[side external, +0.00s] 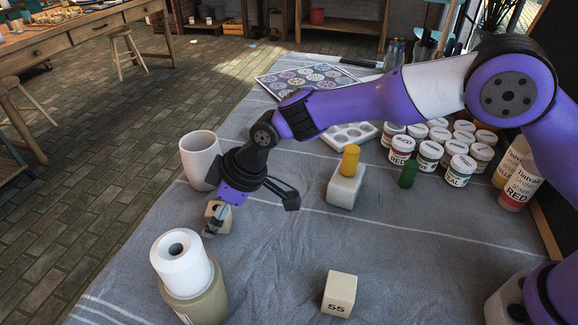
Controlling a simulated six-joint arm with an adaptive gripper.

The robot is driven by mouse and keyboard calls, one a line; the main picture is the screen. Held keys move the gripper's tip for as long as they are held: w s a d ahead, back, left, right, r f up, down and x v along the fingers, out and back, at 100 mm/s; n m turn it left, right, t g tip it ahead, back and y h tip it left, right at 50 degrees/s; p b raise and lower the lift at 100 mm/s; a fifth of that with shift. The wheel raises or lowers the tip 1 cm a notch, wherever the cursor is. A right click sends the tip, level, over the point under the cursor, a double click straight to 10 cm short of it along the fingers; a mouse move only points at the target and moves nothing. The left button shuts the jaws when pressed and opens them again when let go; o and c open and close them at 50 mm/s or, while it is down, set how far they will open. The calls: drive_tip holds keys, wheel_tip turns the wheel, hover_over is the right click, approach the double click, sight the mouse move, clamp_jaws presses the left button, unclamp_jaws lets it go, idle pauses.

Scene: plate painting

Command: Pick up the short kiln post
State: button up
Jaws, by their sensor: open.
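A small beige block (224,222), likely a kiln post, stands on the cloth at left of centre. My gripper (213,227) reaches down to it with its jaws open. A grey finger lies in front of the block and hides part of it. I cannot tell whether the fingers touch it or straddle it. Another beige block (341,288), marked 55, stands alone at the front. A pale block (345,192) at centre has a yellow cylinder (350,160) on it.
A pale cup (199,161) stands just behind my gripper. A white tube (180,265) on a beige round base stands close in front. Several paint jars (459,170) and a green cylinder (408,174) are at right. The front centre cloth (285,260) is clear.

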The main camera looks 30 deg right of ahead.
clamp_jaws()
